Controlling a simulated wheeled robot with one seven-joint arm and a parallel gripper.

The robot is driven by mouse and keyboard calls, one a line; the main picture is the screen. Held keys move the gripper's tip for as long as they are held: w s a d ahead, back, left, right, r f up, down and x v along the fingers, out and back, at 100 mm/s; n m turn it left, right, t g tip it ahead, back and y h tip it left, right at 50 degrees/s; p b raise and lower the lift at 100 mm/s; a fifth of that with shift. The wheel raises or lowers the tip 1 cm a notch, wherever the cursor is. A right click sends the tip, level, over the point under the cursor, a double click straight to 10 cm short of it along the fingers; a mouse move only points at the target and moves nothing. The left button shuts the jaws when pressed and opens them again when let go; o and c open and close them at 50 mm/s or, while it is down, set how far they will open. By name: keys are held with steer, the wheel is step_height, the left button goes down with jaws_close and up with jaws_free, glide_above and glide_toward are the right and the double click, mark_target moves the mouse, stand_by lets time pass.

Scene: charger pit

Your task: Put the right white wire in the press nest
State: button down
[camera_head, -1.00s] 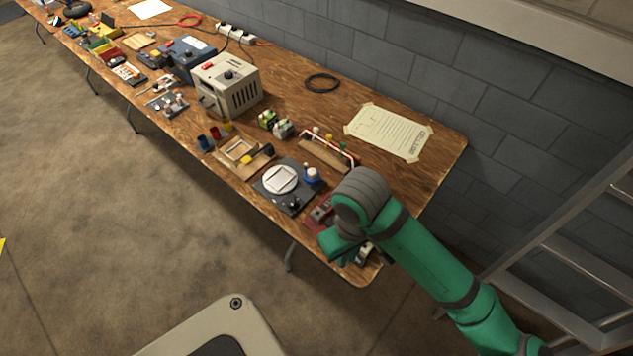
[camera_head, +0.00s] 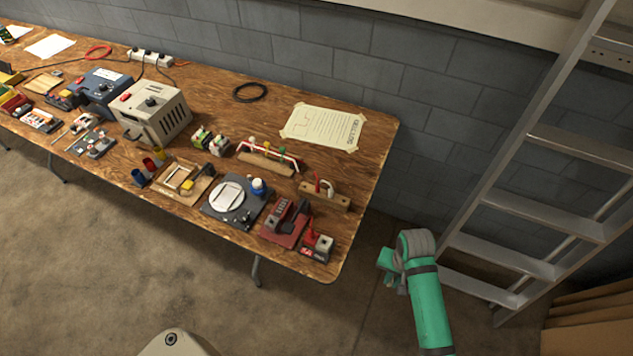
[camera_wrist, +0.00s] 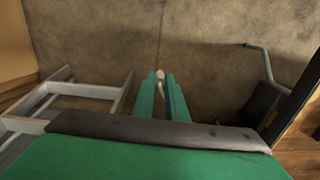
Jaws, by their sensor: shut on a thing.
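My gripper (camera_head: 386,264) is off the right end of the workbench, over the floor. In the wrist view, its two green fingers (camera_wrist: 162,92) are nearly together with a small pale piece (camera_wrist: 160,76) between their tips. It looks like a white wire end, but most of it is hidden. A wooden block (camera_head: 338,202) with white and red wire loops stands at the bench's right end. A red press-like device (camera_head: 285,222) and a smaller red and grey one (camera_head: 318,246) are at the front right corner. I cannot tell which has the nest.
A wooden rack (camera_head: 262,165) with coloured wires and a dark plate with a white disc (camera_head: 227,194) are left of the red devices. A metal ladder (camera_head: 540,205) leans at the right, near cardboard (camera_head: 595,320). The floor between bench and ladder is clear.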

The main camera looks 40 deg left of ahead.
steer(key=w+d+f+m, duration=0.1)
steer(key=f, duration=0.1)
steer(key=w+d+f+m, duration=0.1)
steer(key=w+f, duration=0.1)
steer(key=shift+w+d, duration=0.2)
steer(key=shift+d, duration=0.2)
steer(key=shift+r, duration=0.1)
steer(key=shift+d, duration=0.1)
